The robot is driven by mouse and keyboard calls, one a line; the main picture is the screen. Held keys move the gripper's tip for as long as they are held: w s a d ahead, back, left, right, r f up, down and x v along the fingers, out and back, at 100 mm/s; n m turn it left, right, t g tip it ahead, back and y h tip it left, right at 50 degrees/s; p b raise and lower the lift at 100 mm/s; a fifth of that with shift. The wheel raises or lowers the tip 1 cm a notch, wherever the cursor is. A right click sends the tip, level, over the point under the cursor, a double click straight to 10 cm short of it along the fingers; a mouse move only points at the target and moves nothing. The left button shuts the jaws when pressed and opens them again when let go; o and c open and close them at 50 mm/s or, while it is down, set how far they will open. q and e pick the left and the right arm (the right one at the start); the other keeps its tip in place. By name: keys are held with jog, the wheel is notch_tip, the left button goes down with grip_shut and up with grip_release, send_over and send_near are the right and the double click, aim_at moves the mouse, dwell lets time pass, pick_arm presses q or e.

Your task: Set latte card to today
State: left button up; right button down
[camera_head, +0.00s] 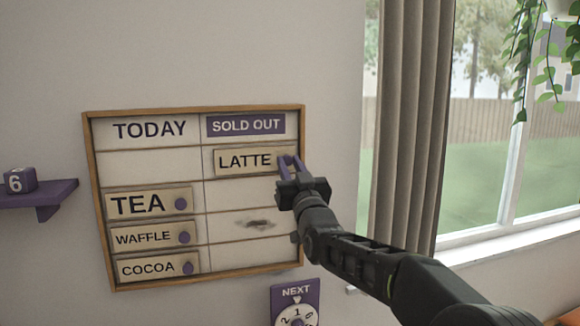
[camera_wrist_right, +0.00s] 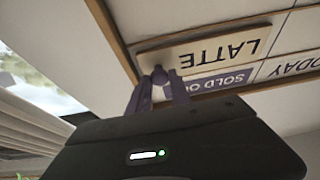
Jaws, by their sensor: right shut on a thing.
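The latte card (camera_head: 243,160) is a pale plate with dark letters. It is in the sold out column of the wall board, in the row just under the purple sold out header (camera_head: 246,125). My right gripper (camera_head: 288,166) is shut on the card's knob at its right end. In the right wrist view the card (camera_wrist_right: 205,52) shows upside down, with the gripper's purple fingers (camera_wrist_right: 160,84) at its knob. The today column, headed TODAY (camera_head: 149,130), has an empty slot (camera_head: 150,165) in the same row as the latte card. My left gripper is not in view.
The tea (camera_head: 138,205), waffle (camera_head: 142,237) and cocoa (camera_head: 145,268) cards fill the lower today slots. A dark smudge (camera_head: 259,224) marks the sold out column. A purple shelf (camera_head: 40,196) is left of the board, a NEXT dial (camera_head: 296,304) below, a curtain (camera_head: 411,120) right.

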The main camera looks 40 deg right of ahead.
aim_at(248, 157)
jog(key=shift+a, duration=0.1)
dwell(0.7)
